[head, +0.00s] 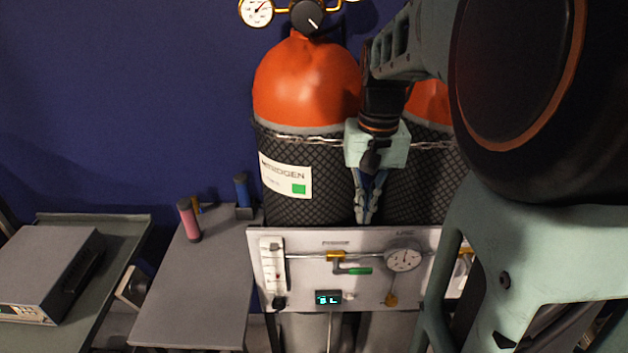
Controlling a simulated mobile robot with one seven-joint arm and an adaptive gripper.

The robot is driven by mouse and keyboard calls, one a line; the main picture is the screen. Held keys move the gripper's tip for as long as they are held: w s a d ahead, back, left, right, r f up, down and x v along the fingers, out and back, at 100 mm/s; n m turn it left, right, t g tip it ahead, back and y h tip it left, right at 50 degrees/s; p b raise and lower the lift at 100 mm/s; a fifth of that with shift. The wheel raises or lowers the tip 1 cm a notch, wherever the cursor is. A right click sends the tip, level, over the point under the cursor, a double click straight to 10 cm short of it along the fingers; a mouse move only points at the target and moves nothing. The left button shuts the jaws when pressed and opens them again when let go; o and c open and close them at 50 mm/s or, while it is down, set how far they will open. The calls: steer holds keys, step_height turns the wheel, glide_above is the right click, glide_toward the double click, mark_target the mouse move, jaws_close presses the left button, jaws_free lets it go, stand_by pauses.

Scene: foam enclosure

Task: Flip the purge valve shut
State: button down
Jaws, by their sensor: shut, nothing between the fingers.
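The valve I take as the purge valve has a brass body (337,256) on a horizontal pipe, on a light grey panel (300,297). Its green lever handle (358,271) points right, about parallel to the pipe and just below it. The small label above it is too blurred to read surely. My gripper (366,218) is shut and empty. Its fingertips point down, near the panel's top edge, above the green handle in the picture and apart from it.
The panel also bears a flow tube (272,265), a round gauge (403,259), a lit display (328,298) and a brass fitting (391,299). An orange-topped nitrogen cylinder (305,85) stands behind, partly covered by my arm. A grey table (190,300) and an instrument box (45,265) are at left.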

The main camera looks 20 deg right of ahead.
mark_target(363, 269)
steer(key=shift+s+d, duration=0.45)
steer(key=shift+d, duration=0.05)
step_height(363, 269, down, 14)
steer(key=shift+b, duration=0.8)
